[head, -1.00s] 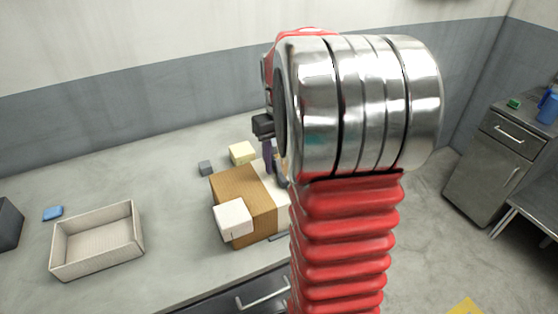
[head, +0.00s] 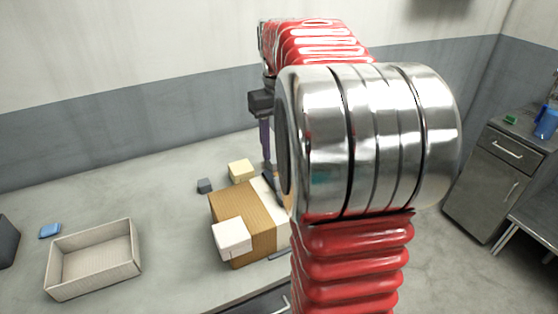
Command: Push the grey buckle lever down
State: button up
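A brown box (head: 240,208) with a pale band (head: 268,191) lies on the grey bench. A dark grey bar (head: 272,187), which looks like the buckle lever, slants up at the box's far right side. Its lower end is hidden behind my arm. My gripper (head: 267,166) points down by the box's far right corner, at the upper end of this bar. Its dark body and a slim purplish part below it show. I cannot tell whether it touches the bar or whether its fingers are open.
A white block (head: 231,237) sits at the box's near left corner. A beige tray (head: 95,281) and a blue piece (head: 50,231) are at left. Bench between tray and box is clear.

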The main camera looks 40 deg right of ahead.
jog(key=shift+r, duration=1.4)
jog(key=s+t, duration=0.1)
jog(key=s, duration=0.1)
jog(key=s+a+t, duration=0.1)
jog(key=t, duration=0.1)
jog(key=s+t+h, duration=0.1)
jog(key=s, duration=0.1)
jog(key=shift+s+a+f+t, duration=0.3)
jog(key=shift+a+f, duration=0.05)
jog(key=shift+f, duration=0.05)
jog(key=shift+f, duration=0.1)
